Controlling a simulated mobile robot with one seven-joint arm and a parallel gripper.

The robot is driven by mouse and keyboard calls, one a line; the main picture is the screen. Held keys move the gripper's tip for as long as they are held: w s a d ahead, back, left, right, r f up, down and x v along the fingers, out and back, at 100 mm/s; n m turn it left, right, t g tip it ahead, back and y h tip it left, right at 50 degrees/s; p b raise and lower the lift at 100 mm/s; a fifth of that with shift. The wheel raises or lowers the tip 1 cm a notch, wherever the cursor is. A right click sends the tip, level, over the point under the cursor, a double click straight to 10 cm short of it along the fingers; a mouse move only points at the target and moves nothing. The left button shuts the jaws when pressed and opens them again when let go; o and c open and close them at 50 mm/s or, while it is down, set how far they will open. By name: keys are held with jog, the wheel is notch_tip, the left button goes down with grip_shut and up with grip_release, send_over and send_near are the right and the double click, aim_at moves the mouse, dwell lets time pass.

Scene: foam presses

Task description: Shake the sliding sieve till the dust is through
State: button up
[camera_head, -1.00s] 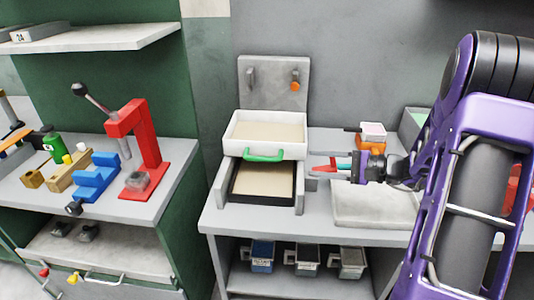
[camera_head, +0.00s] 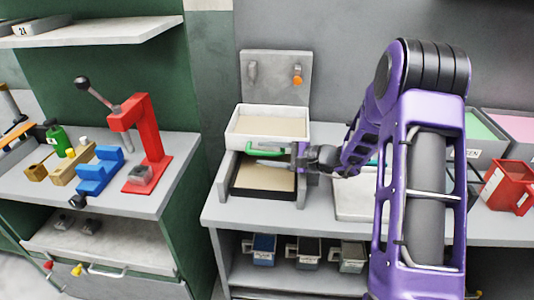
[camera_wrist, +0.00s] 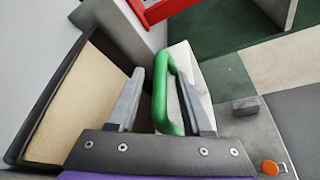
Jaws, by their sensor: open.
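The sieve (camera_head: 246,139) is a white box with tan, powdery-looking material inside and a green handle (camera_head: 254,151) on its front. It sits on a grey frame above a black-rimmed lower tray (camera_head: 262,193), whose inside also looks tan. My gripper (camera_head: 264,157) is open at the handle, coming from the right. In the wrist view, the green handle (camera_wrist: 160,88) passes between the spread fingers of my gripper (camera_wrist: 160,76). Whether either finger touches it I cannot tell. The white sieve wall (camera_wrist: 196,72) is just beyond the handle.
A grey back plate (camera_head: 276,82) with an orange knob stands behind the sieve. A red lever press (camera_head: 150,145) and blue block (camera_head: 97,170) are on the left bench. Bins and a red container (camera_head: 509,186) are at right. Several small containers sit on the shelf below.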

grip_shut()
dwell(1.4)
